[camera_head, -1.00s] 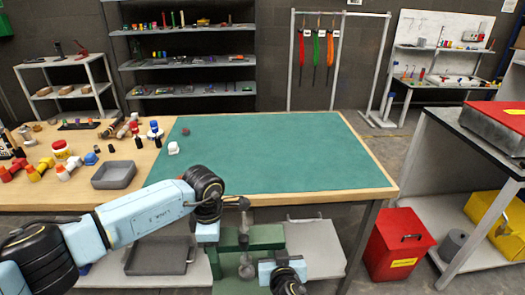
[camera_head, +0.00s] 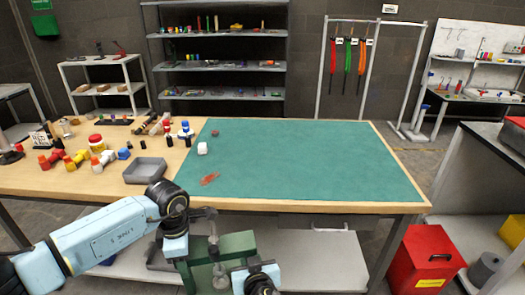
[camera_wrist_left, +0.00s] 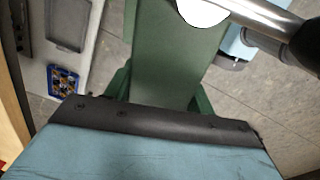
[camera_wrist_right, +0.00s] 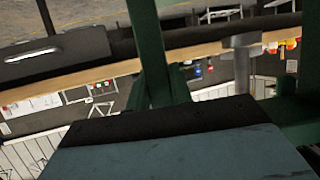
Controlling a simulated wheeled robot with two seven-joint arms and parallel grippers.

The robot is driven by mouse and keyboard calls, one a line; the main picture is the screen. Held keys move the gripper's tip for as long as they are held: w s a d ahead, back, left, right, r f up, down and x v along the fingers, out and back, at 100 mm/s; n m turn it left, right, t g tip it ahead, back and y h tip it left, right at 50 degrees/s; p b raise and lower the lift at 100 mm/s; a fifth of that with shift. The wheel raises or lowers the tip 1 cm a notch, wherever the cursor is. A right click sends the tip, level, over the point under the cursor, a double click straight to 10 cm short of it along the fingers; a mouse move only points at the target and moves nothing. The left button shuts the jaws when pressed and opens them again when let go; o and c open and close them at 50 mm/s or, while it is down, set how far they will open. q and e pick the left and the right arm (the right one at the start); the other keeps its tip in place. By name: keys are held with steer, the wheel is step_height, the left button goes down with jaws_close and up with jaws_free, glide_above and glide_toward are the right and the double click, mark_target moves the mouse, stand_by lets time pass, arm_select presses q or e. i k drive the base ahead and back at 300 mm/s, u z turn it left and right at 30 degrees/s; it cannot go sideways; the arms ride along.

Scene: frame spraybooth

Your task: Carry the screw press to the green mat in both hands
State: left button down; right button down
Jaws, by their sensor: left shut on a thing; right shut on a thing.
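The screw press (camera_head: 235,244) is a dark green frame with a metal screw and bar, held in front of the bench's near edge, below the bench top. My left gripper (camera_head: 178,250) is shut on its left side; the press's green body (camera_wrist_left: 175,60) fills the middle of the left wrist view. My right gripper (camera_head: 257,274) is shut on its right side; green uprights (camera_wrist_right: 160,60) show in the right wrist view. The fingertips are largely hidden. The green mat (camera_head: 300,160) lies flat on the bench beyond the press.
On the mat's left part are a small white object (camera_head: 202,148) and an orange-brown flat piece (camera_head: 210,179). A grey tray (camera_head: 146,170) and several coloured items stand on the wood to the left. A red bin (camera_head: 425,258) stands on the floor at right. The mat's middle and right are clear.

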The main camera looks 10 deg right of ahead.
mark_target(355, 168)
steer(key=u, duration=1.6)
steer(key=k, duration=1.25)
steer(key=z, duration=2.1)
steer(key=i, duration=0.45)
steer(key=z, duration=0.05)
